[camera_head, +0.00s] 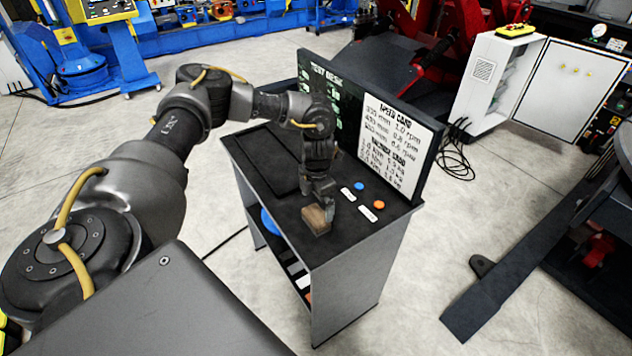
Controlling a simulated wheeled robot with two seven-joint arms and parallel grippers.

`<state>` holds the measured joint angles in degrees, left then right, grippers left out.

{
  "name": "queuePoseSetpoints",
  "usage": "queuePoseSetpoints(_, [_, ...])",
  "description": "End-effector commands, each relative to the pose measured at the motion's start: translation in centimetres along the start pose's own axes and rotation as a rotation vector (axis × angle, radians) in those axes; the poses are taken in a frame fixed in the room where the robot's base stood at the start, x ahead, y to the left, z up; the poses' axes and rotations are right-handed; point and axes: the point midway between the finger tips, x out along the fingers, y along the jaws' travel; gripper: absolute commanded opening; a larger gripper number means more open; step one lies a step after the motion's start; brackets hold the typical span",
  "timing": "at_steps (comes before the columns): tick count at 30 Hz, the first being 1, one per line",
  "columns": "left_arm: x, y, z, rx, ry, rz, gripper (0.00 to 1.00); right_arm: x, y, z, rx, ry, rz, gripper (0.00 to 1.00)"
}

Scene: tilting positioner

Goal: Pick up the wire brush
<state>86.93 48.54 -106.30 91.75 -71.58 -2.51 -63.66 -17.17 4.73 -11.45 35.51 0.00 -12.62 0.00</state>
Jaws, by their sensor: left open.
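The wire brush (315,220) appears as a small brown, wood-coloured block on the dark top of the test desk (372,222), near its front edge. My left gripper (322,203) points down right over the brush, its fingers at the brush's far side. The left gripper is open. From this angle I cannot tell whether the fingers straddle or touch the brush, and they hide part of it. My right gripper is not in view.
A blue button (359,186) and an orange button (378,205) with white labels are on the desk right of the gripper. An upright panel (392,137) with printed text stands along the desk's back. A white cabinet (497,75) stands open behind, at right.

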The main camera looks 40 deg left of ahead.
Motion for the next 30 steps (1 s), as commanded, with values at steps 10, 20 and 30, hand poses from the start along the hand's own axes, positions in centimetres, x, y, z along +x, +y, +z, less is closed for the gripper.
queuePoseSetpoints(10, [1.6,-0.1,-0.1,0.000,0.000,0.001,1.00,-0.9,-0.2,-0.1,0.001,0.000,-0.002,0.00])
queuePoseSetpoints(20, [5.9,-0.1,-0.4,0.000,0.000,0.001,1.00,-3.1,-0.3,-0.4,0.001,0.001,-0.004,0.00])
queuePoseSetpoints(30, [6.4,-0.1,-0.3,0.000,-0.002,0.000,0.92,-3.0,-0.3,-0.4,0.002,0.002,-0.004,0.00])
